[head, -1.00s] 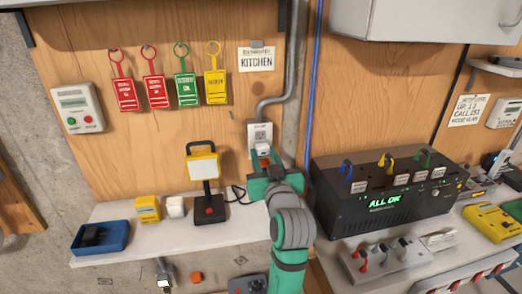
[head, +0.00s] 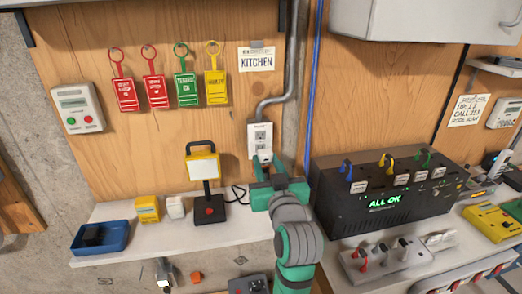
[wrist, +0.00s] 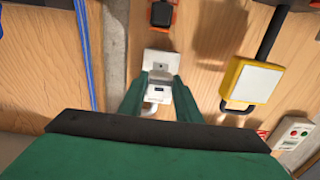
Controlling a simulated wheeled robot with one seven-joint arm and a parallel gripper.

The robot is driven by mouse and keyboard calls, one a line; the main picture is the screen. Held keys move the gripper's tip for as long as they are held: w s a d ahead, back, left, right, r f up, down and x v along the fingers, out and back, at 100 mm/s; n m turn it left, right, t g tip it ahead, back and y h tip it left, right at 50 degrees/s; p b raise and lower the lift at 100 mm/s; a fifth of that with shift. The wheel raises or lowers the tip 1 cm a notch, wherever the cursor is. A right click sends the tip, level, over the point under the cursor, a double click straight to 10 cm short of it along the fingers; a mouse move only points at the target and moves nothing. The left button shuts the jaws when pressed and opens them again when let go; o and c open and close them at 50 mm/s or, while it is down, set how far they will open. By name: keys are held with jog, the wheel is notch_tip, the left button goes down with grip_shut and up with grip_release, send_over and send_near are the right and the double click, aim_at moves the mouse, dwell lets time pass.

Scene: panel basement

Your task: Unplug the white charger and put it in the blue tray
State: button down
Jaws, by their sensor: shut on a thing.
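The white charger (head: 264,156) is held between the two fingers of my gripper (head: 267,171), just in front of the lower part of the wall outlet (head: 260,137). In the wrist view the charger (wrist: 158,94) sits between the green fingers (wrist: 157,98), with the outlet plate (wrist: 158,56) behind it. More of the outlet face shows above the charger; any gap behind it is hard to judge. The blue tray (head: 122,240) is on the left end of the shelf and has a dark object (head: 94,236) in it.
On the shelf (head: 150,240) stand a yellow block (head: 147,209), a white block (head: 175,207) and a yellow work lamp (head: 203,170), between my gripper and the tray. A black box (head: 385,190) stands at right. A conduit (head: 293,90) runs above the outlet.

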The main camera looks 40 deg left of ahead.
jog(key=shift+v, duration=1.05)
